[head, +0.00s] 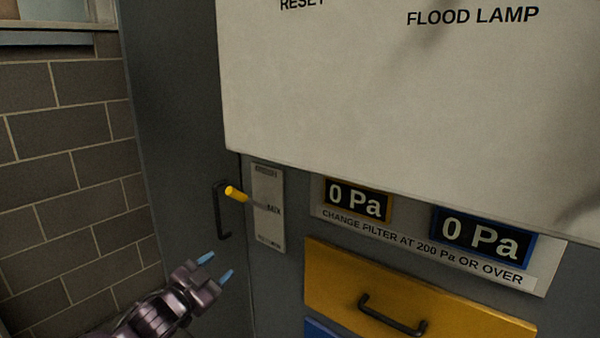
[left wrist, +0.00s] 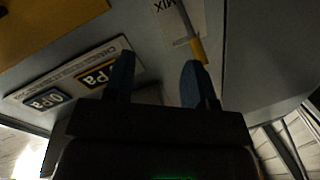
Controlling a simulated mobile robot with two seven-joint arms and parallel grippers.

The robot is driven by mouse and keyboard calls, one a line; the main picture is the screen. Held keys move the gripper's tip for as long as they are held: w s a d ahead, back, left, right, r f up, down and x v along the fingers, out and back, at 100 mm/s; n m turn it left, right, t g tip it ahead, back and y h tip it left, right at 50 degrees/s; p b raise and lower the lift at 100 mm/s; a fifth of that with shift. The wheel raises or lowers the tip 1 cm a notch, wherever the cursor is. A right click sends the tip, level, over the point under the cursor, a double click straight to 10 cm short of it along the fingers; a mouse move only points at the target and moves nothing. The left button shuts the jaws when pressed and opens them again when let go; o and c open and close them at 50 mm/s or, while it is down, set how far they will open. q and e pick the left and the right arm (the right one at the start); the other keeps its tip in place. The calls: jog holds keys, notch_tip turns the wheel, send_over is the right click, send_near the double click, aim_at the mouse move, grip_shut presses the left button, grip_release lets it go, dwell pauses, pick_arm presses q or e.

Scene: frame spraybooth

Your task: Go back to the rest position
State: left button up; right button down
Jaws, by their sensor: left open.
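My left gripper (head: 215,268) shows low in the head view, with two blue fingertips apart and nothing between them. It is below a yellow-handled lever (head: 237,194) on a light label plate (head: 268,207), and apart from it in that view. In the left wrist view the gripper (left wrist: 160,85) is open, and the lever's yellow handle (left wrist: 197,48) appears close beside the right finger. I cannot tell from that view whether they touch. My right gripper is not in view.
A large pale panel (head: 400,90) juts out above. Two gauges (head: 358,200) (head: 482,237) read 0 Pa. A yellow drawer (head: 420,295) with a black handle is below them. A black door handle (head: 220,212) is left of the lever. A brick wall (head: 70,180) stands at the left.

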pick_arm(q)
jog(key=s+a+f+n+g+y, duration=0.1)
jog(key=s+a+f+n+y, duration=0.1)
jog(key=s+f, duration=0.6)
jog(key=s+a+f+n+g+y, duration=0.2)
jog(key=s+a+f+n+y, duration=0.1)
jog(key=s+f, duration=0.6)
jog(key=s+a+f+n+g+y, duration=0.1)
jog(key=s+a+f+n+y, duration=0.2)
jog(key=s+f, duration=0.5)
jog(key=s+a+n, duration=0.1)
jog(key=s+n, duration=0.1)
jog(key=s, duration=0.4)
jog(key=shift+s+a+f+n, duration=0.2)
jog(key=shift+s+f+n, duration=0.1)
jog(key=shift+s, duration=0.1)
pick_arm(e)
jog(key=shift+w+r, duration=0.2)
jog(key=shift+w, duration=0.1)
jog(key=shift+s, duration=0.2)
